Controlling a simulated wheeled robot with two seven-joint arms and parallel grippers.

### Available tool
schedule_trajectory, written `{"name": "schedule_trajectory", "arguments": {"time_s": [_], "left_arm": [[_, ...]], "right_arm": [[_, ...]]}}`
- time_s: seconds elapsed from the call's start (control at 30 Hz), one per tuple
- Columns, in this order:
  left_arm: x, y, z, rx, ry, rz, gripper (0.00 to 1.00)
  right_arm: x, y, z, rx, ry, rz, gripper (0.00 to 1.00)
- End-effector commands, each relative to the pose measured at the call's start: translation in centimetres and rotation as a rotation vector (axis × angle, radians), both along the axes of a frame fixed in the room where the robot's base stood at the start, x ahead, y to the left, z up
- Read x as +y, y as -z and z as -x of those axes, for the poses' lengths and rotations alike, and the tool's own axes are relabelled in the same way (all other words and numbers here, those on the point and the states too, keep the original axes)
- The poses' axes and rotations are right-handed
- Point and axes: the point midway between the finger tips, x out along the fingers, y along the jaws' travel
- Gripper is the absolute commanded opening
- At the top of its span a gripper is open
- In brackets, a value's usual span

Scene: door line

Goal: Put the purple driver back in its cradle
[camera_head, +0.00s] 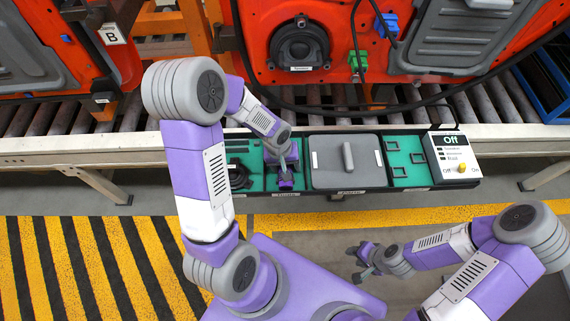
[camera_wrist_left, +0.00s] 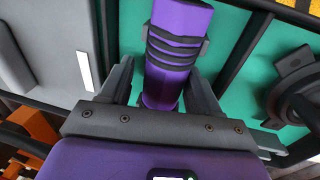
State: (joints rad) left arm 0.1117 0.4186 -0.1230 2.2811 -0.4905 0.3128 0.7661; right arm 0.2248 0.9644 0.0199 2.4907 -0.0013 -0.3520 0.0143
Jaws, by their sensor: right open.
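The purple driver (camera_wrist_left: 172,75), with dark ribs around its body, shows between the fingers of my left gripper (camera_wrist_left: 157,80) in the left wrist view. A narrow teal gap shows between the left finger and the driver, so the fingers look open around it. In the head view my left gripper (camera_head: 286,170) is over a teal compartment (camera_head: 271,177) of the tool tray, left of the grey lidded section. The gripper largely hides the driver there, and I cannot tell whether it is seated in its cradle. My right gripper (camera_head: 362,260) is open and empty, over the floor.
The grey lid (camera_head: 330,176) with an upright handle lies right of the driver's compartment. Further right are teal pockets (camera_head: 405,158) and a switch box (camera_head: 452,157) reading "Off". Orange door panels (camera_head: 340,20) stand behind on the roller line. The floor in front is open.

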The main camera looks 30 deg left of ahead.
Motion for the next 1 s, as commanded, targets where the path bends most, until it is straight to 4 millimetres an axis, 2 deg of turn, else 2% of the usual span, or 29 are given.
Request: {"name": "schedule_trajectory", "arguments": {"time_s": [0.57,0.67,1.0], "left_arm": [[0.7,0.2,0.6,0.019,-0.007,-0.009,0.76],[0.7,-0.8,0.6,0.017,-0.007,-0.008,0.76],[0.9,-6.5,0.9,0.005,-0.003,-0.006,0.76]], "right_arm": [[0.0,0.0,0.0,0.000,0.000,0.000,0.43],[0.0,-0.5,0.0,0.000,0.000,0.000,0.43],[0.0,-2.8,0.0,0.000,0.000,0.000,0.43]]}}
